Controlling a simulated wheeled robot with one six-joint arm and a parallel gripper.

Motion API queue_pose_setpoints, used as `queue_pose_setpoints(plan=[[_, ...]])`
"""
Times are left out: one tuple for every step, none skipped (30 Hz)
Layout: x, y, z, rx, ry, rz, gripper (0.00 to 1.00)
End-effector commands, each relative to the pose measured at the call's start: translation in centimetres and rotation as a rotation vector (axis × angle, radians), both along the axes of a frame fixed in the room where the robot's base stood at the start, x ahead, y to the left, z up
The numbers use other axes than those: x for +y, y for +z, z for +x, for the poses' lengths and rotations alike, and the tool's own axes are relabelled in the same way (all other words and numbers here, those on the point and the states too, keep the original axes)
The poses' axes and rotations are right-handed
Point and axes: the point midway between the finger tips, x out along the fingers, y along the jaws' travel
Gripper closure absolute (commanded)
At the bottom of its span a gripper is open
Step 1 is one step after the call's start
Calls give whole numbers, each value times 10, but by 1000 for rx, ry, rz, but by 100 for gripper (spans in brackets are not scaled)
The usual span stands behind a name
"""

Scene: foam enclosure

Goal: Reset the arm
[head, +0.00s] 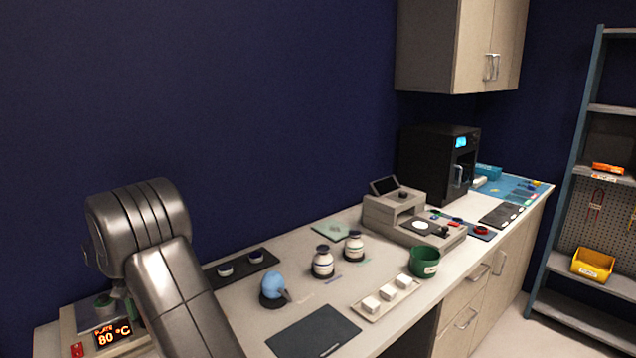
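My arm shows at the lower left of the head view as thick grey links with a rounded elbow. It rises in front of the left end of the counter (235,308) and bends back down out of the bottom of the picture. My gripper is not in view, so its state and anything it might hold are hidden.
A hot plate (112,333) reading 80 °C stands close by my arm. Bottles (322,262), a blue item (272,286), a tray of white blocks (388,296), a green cup (424,262) and a grey instrument (412,218) stand along the counter.

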Motion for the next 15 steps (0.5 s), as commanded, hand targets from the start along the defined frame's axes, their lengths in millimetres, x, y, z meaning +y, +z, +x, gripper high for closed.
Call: queue_pose_setpoints(plan=[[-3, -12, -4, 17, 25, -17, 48], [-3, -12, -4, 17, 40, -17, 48], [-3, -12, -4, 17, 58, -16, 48], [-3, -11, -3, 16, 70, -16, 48], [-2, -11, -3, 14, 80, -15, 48], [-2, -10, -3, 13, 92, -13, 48], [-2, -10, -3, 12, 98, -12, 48], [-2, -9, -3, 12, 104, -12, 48], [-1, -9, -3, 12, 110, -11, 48], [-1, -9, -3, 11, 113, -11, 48], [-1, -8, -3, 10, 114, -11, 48], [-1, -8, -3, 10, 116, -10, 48], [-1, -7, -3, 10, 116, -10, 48], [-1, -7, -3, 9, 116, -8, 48], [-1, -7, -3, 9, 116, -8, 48]])
